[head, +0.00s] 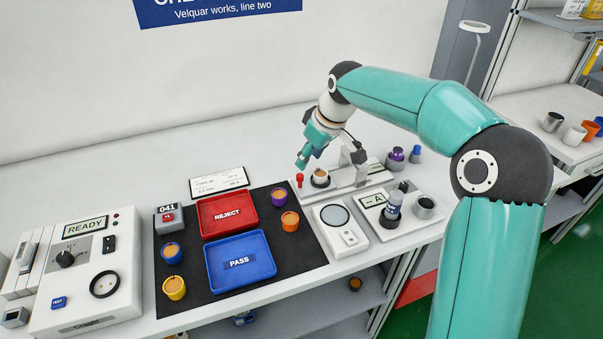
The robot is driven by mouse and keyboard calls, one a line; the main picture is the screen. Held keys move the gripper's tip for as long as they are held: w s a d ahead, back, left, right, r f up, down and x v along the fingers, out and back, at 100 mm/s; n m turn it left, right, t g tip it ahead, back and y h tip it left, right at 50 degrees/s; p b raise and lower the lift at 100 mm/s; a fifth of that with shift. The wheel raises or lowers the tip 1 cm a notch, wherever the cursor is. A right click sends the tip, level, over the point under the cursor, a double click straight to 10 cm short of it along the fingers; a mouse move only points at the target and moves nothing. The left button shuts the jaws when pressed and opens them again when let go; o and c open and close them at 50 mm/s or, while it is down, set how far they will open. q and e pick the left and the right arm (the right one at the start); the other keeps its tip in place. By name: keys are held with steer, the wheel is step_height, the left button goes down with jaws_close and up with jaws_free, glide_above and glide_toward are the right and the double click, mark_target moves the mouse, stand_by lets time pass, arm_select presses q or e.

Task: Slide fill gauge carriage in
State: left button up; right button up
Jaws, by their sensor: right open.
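The fill gauge (342,188) is a pale base with a slide and a grey upright, standing on the bench right of the black mat. A small filled cup (320,175) sits in a dark ring at its left part, which looks like the carriage. A red-topped knob (299,178) stands at the left end, left of the cup. My right gripper (309,159) is open and empty, just above and behind the knob and cup. It looks apart from both, though the exact gap is hard to tell. My arm hides some of the gauge's back. My left gripper is not in view.
A red REJECT tray (228,228) and blue PASS tray (212,278) lie on the black mat (185,309) among several filled cups. A scale (353,241) and a station marked A (376,200) stand in front of the gauge.

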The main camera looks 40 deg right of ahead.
mark_target(301, 175)
steer(key=x, duration=0.8)
steer(key=shift+f, duration=0.15)
jaws_close()
